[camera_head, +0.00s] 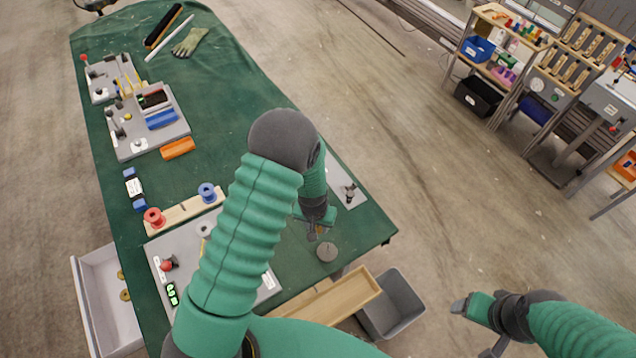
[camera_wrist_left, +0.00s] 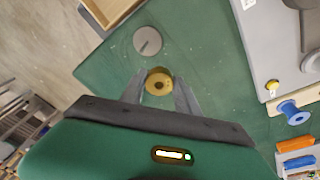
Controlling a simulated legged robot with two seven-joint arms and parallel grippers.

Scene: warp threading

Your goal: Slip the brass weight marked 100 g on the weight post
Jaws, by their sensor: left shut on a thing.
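My left gripper (camera_head: 314,232) hangs over the near right corner of the green table (camera_head: 385,231). In the left wrist view its fingers (camera_wrist_left: 158,88) are shut on a round brass weight (camera_wrist_left: 158,82) with a dark centre. I cannot read a mark on it. The weight post (camera_wrist_left: 148,46) is a thin pin on a grey disc near the table corner. The disc (camera_head: 327,252) shows just below the left gripper in the head view. The weight is apart from the post in the left wrist view. My right gripper (camera_head: 466,305) is at the lower right, off the table; its opening is unclear.
A white bin (camera_head: 95,300) at the left holds brass weights (camera_head: 125,295). A wooden tray (camera_head: 345,296) and a grey bin (camera_head: 402,303) stand by the near edge. Red (camera_head: 154,217) and blue (camera_head: 207,192) spools sit on a wooden bar. My left arm hides part of the table.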

